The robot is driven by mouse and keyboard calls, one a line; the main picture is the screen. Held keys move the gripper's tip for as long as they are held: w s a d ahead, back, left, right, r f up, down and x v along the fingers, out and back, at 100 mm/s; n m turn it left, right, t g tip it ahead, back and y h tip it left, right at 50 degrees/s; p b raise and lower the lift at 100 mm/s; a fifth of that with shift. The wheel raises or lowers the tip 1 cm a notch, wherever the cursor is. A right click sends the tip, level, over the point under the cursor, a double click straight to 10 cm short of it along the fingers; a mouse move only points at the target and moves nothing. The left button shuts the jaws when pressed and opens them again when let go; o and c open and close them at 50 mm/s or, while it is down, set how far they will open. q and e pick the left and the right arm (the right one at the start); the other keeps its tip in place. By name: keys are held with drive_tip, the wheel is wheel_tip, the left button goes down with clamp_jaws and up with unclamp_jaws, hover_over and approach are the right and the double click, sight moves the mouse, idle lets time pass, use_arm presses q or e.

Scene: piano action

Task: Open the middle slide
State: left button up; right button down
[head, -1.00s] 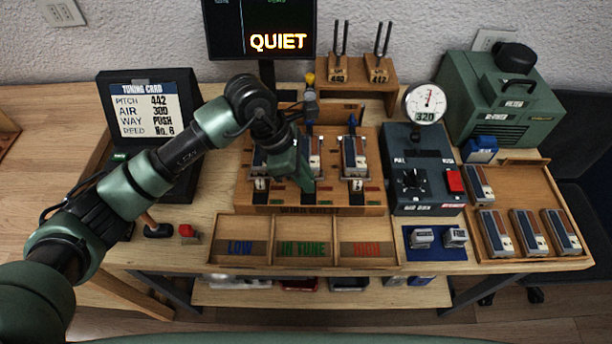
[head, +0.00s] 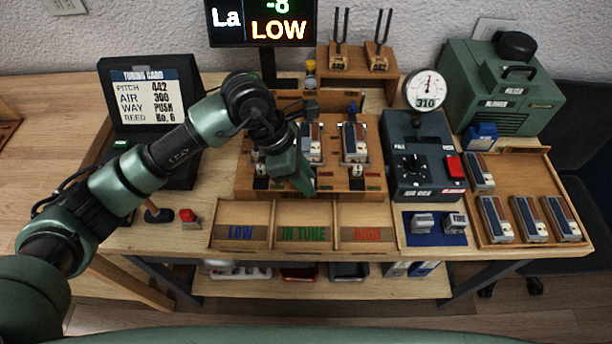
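The wooden wind chest (head: 377,188) stands at the middle of the bench, with metal-and-wood reed units on it. The middle unit (head: 318,140) and the right unit (head: 355,140) show; the left one is mostly behind my arm. My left gripper (head: 305,184) points down at the chest's front, just before the middle unit. It covers the middle slide, so the slide's position and any contact are hidden. Its fingers look close together, but what lies between them is hidden. The monitor (head: 262,22) reads La, -8, LOW. My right gripper is out of view.
A three-part tray (head: 303,206) marked LOW, IN TUNE and HIGH lies in front. A gauge (head: 427,90) reading 310 and a control box (head: 420,135) stand right of the chest. The tuning card (head: 148,98) is at left.

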use_arm(q)
drive_tip(key=shift+w, duration=0.1)
drive_tip(key=shift+r, duration=0.2)
drive_tip(key=b+v, duration=0.1)
drive_tip(key=v, duration=0.6)
drive_tip(key=shift+a+r+b, duration=0.15)
drive_tip(key=shift+a+b, duration=0.05)
drive_tip(key=shift+b, duration=0.15)
